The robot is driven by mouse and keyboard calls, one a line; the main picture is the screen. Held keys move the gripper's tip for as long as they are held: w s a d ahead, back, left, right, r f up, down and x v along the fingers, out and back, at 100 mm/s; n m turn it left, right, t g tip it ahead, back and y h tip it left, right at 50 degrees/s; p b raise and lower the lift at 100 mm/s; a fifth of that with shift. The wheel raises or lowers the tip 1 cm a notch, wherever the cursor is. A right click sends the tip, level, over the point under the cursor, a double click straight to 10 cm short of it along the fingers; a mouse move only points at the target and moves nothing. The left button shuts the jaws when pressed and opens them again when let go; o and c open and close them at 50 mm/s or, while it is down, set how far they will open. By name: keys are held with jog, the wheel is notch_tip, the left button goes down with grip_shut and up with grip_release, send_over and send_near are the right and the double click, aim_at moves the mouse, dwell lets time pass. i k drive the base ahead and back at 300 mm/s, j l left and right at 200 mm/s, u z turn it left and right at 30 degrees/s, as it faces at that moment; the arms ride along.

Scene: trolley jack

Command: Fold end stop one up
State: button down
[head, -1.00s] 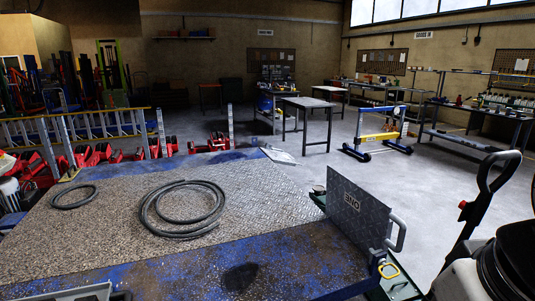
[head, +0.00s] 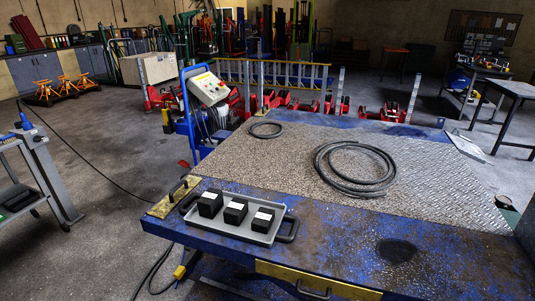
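The plate marked ONE that stood up at the right in the earlier head view is not readable now. Only a dark upright surface (head: 527,228) shows at the right picture edge, and I cannot tell if it is that plate. The blue lift table (head: 330,236) fills the lower right, with a worn tread-plate top. A yellowish plate with a dark handle (head: 172,198) lies flat at its left corner. A yellow panel with a handle (head: 315,283) is on its front edge. No marking is readable on either. My gripper is not in view.
A grey tray (head: 262,234) with three black blocks and two coiled hoses (head: 355,169) (head: 266,130) lie on the table. A blue trolley with a control box (head: 209,90) stands behind its left corner. A cable crosses the floor; open floor (head: 110,170) lies at left.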

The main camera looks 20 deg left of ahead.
aim_at(160, 209)
jog(key=u, duration=1.55)
jog(key=i+j+u, duration=0.1)
jog(key=i+u, duration=0.3)
jog(key=i, duration=0.7)
